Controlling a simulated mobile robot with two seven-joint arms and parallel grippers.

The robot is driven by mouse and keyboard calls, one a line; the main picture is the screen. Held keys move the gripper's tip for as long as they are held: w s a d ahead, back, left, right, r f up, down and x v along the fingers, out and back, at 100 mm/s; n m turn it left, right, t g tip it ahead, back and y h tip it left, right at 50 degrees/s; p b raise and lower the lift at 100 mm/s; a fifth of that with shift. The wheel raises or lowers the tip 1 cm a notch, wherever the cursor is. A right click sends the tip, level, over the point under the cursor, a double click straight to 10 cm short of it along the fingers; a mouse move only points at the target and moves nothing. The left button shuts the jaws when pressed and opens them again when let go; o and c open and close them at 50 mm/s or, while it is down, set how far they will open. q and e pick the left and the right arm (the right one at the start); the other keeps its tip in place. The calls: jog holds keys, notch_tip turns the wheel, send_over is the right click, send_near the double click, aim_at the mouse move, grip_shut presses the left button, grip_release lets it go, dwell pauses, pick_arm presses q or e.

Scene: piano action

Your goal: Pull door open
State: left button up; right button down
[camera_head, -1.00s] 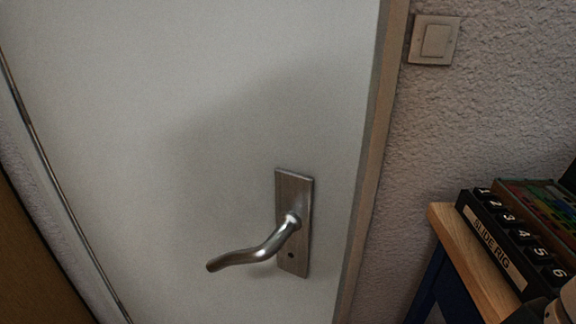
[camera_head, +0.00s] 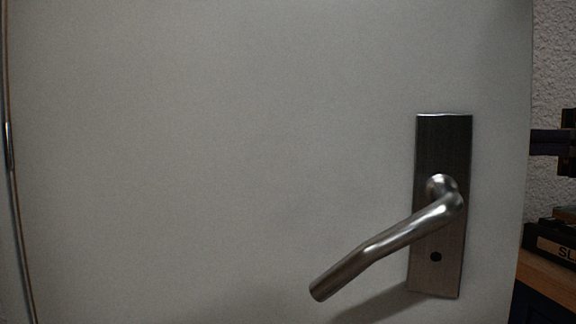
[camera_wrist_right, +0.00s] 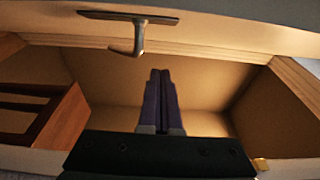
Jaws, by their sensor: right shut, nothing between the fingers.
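The pale grey door (camera_head: 220,150) fills most of the head view and stands close to me. Its metal lever handle (camera_head: 385,238) slants down to the left from a dark upright plate (camera_head: 442,265). The door's free edge is at the right and hides the frame there. My right gripper (camera_head: 548,142) shows as dark fingers just past that edge, apart from the lever; the edge seems to cover their tips. In the right wrist view my right gripper (camera_wrist_right: 160,75) is shut and empty, and a handle (camera_wrist_right: 138,36) on a panel is beyond its fingertips. My left gripper is out of view.
At the right edge is part of a wooden-topped bench (camera_head: 550,270) with a black labelled box (camera_head: 552,246) on it. Textured wall (camera_head: 553,70) shows above. The wrist view has a brown wooden shelf-like piece (camera_wrist_right: 55,125) at left.

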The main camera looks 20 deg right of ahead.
aim_at(430, 140)
jog(key=p+x, duration=0.1)
jog(key=x, duration=0.2)
jog(key=s+p+x, duration=0.1)
jog(key=x, duration=0.2)
jog(key=s+a+p+x, duration=0.1)
jog(key=x, duration=0.2)
jog(key=shift+w+a, duration=0.1)
jog(key=shift+a, duration=0.15)
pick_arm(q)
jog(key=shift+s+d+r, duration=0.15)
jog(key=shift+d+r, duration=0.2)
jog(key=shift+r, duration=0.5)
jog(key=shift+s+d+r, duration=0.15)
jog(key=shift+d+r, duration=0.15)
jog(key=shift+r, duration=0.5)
pick_arm(e)
jog(key=shift+s+a, duration=0.55)
jog(key=shift+s, duration=0.1)
